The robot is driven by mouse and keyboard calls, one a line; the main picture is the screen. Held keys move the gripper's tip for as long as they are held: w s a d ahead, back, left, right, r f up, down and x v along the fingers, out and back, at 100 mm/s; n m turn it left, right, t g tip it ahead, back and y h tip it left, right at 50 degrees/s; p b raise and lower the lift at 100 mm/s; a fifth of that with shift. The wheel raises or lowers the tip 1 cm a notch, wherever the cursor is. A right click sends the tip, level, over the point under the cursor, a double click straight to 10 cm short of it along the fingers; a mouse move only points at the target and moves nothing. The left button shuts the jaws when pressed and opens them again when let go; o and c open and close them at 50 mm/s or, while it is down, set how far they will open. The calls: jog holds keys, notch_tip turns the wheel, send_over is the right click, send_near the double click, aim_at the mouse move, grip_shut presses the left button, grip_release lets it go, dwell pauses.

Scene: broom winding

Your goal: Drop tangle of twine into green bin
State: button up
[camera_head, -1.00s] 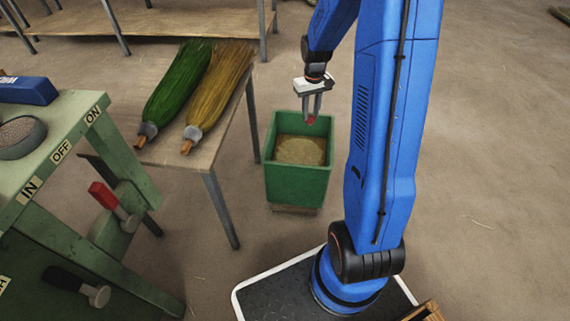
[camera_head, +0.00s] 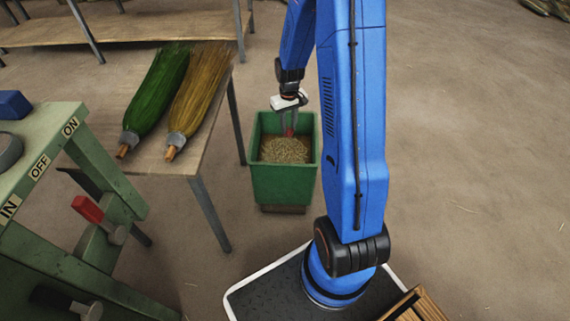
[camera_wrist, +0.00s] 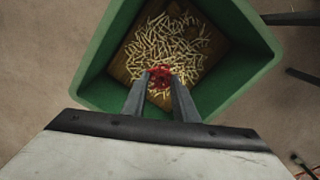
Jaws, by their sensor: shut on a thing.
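The green bin (camera_head: 284,186) stands on the floor beside the table, with a layer of straw-coloured bits inside. It also shows in the wrist view (camera_wrist: 93,83), open side up, with the pale bits (camera_wrist: 178,38) on its brown bottom. My gripper (camera_head: 289,131) points down over the bin opening. In the wrist view its two fingers (camera_wrist: 160,84) are shut on a small red tangle of twine (camera_wrist: 160,73). The twine is over the inside of the bin. I cannot tell its exact height above the bits.
A table (camera_head: 205,150) left of the bin holds a green broom head (camera_head: 157,88) and a tan one (camera_head: 200,92). A green machine (camera_head: 62,125) with a red-handled lever (camera_head: 88,209) stands at the left.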

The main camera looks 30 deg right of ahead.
jog(key=o, duration=1.1)
jog(key=shift+c, duration=0.2)
notch_tip(320, 180, up, 17)
jog(key=shift+r, duration=0.15)
